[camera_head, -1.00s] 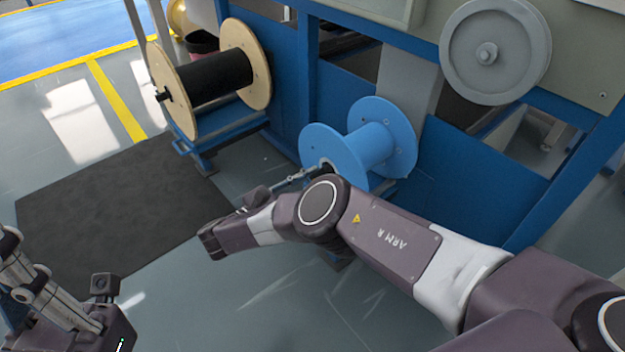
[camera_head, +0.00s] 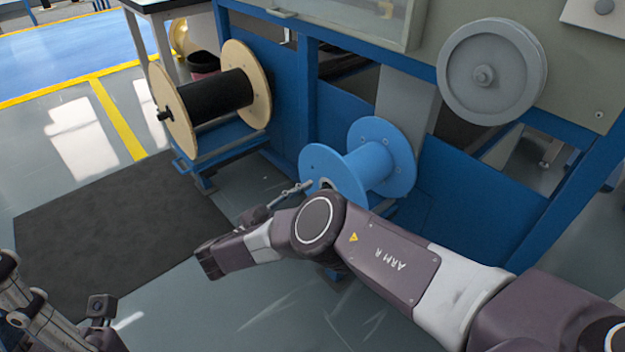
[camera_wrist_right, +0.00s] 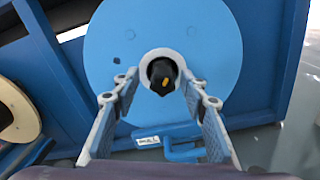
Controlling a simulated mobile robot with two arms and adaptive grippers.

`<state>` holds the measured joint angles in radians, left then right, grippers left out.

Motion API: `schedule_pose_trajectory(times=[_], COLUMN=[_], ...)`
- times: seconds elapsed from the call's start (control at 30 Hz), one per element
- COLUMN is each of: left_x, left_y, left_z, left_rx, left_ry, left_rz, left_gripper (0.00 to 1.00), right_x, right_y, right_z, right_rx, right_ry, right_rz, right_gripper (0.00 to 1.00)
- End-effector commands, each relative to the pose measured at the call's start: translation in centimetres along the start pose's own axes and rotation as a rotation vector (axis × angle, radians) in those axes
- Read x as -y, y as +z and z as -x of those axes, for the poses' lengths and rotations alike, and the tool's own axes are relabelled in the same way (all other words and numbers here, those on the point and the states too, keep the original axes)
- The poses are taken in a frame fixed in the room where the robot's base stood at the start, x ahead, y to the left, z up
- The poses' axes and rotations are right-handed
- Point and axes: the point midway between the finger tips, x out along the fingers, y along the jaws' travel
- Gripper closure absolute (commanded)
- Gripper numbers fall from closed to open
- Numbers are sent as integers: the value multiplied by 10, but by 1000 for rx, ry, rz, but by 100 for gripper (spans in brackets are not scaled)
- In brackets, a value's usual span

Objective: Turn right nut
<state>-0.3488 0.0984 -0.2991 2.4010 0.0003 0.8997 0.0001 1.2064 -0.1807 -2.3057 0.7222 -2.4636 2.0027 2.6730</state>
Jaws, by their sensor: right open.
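The blue spool (camera_head: 368,168) is mounted low on the blue machine frame. In the right wrist view its round face (camera_wrist_right: 105,40) fills the middle. A dark nut (camera_wrist_right: 163,73) with a yellow-orange mark sits in the pale ring at its centre. My right gripper (camera_wrist_right: 161,88) is open, one finger on each side of the nut. I cannot tell whether they touch it. In the head view my right arm hides most of that gripper, and the nut is not visible. My left gripper (camera_head: 28,318) is partly in view at the lower left; its jaw state is unclear.
A wooden-flanged spool with black cable (camera_head: 215,98) stands on a blue stand to the left. A grey wheel (camera_head: 490,72) is on the machine above right. A dark mat (camera_head: 110,235) lies on the floor at left. The floor in front of the machine is clear.

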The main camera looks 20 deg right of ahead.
Motion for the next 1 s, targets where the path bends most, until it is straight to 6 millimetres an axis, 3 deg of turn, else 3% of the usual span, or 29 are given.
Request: schedule_pose_trajectory(times=[0.3,0.7,1.0], left_x=[0,0,0], left_y=[0,1,1], left_z=[1,1,1], left_rx=[2,3,3], left_ry=[1,1,1], left_rz=[1,1,1], left_gripper=[100,100,100], right_x=[-6,-25,-27], right_y=[24,82,92], right_z=[-3,-3,-3], right_rx=[13,9,9], right_ry=[-2,-4,-6], right_rz=[0,-2,1], right_gripper=[60,60,60])
